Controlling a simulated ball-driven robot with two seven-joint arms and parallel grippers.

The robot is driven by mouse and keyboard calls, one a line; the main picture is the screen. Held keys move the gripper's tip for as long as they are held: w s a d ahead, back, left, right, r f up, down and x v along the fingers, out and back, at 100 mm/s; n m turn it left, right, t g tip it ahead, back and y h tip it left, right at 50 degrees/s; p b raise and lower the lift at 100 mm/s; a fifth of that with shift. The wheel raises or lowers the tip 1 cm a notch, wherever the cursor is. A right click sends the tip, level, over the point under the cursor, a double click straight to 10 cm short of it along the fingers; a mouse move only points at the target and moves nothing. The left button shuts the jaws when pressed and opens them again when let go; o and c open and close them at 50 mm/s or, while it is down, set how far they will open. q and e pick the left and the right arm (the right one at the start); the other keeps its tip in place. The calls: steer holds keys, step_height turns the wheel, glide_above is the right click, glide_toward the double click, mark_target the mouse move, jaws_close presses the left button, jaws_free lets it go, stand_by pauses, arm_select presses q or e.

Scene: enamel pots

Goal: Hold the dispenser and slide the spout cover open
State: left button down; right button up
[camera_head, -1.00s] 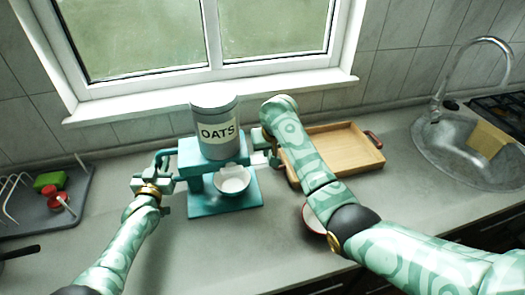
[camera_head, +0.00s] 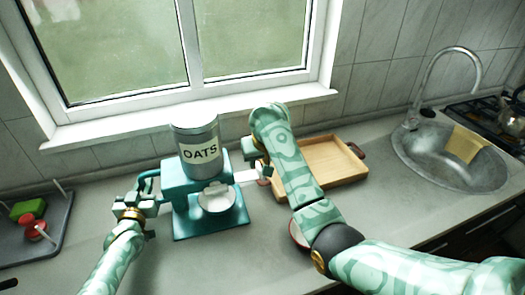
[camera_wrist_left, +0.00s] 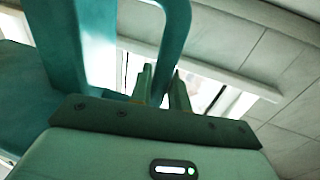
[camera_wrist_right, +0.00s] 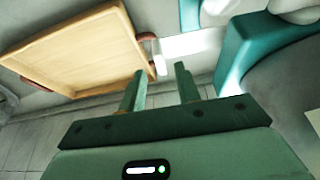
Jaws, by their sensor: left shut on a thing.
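The teal dispenser (camera_head: 182,182) stands on the counter with a grey canister labelled OATS (camera_head: 198,150) on top. A white bowl (camera_head: 216,199) sits on its base. The white spout cover (camera_head: 248,175) sticks out to the right of the dispenser's head; it also shows in the right wrist view (camera_wrist_right: 190,44). My left gripper (camera_head: 138,203) is shut on the teal side handle (camera_wrist_left: 178,30). My right gripper (camera_wrist_right: 160,78) is open near the cover's outer end tab, fingers spread, with nothing clearly held. In the head view my right arm hides most of its fingers.
A wooden tray (camera_head: 338,170) with dark red handles lies behind my right arm. A red-rimmed dish (camera_head: 296,236) is partly hidden under that arm. The front counter is clear.

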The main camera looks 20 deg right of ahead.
steer(key=v, duration=0.8)
steer(key=shift+r, duration=0.15)
arm_select(q)
steer(key=c, duration=1.3)
jaws_free()
steer(key=shift+o, duration=0.2)
steer(key=v, duration=1.2)
step_height(320, 180, up, 6)
steer(key=p, duration=0.5)
steer(key=shift+f+p, duration=0.15)
steer(key=shift+p, duration=0.25)
arm_select(e)
step_height(320, 180, up, 7)
